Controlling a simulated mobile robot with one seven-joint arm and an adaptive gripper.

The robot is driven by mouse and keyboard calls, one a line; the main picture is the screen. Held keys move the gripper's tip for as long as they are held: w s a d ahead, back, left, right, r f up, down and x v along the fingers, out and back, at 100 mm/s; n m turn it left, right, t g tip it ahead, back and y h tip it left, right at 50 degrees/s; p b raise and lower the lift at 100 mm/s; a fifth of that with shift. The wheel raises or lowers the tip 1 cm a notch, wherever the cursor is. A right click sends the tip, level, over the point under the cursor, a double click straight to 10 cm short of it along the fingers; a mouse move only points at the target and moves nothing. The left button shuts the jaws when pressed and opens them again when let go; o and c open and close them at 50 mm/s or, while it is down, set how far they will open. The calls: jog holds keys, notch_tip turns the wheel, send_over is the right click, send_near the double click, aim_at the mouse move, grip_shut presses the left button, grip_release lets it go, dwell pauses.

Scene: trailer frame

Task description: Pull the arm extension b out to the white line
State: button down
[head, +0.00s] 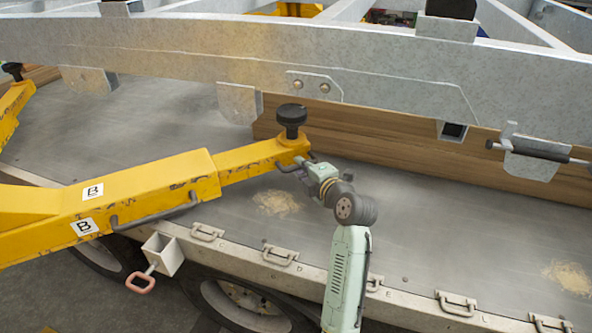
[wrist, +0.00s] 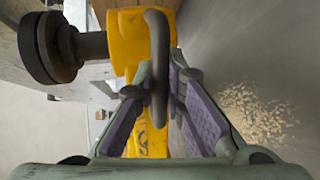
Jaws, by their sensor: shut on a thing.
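The yellow arm labelled B (head: 120,195) reaches in from the left in the head view. Its slimmer arm extension b (head: 245,165) sticks out of the outer sleeve, with a black round foot pad (head: 292,118) on its end. The extension end also shows in the wrist view (wrist: 130,45). My gripper (head: 300,168) is at that end. In the wrist view my gripper (wrist: 158,88) has its purple-padded fingers closed around the dark bar handle (wrist: 160,50) on the extension. I cannot make out a white line on the extension in either view.
A grey galvanised trailer frame (head: 200,50) runs across above the grey deck (head: 400,215). Wooden beams (head: 390,150) lie under it. Metal handles (head: 280,255) line the deck's front edge. The deck right of my gripper is mostly clear, with scattered sawdust (head: 276,202).

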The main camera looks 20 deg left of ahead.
jog(key=c, duration=1.7)
grip_release()
jog(key=shift+s+a, duration=0.15)
jog(key=shift+a, duration=0.1)
jog(key=shift+o, duration=0.2)
jog(key=v, duration=1.2)
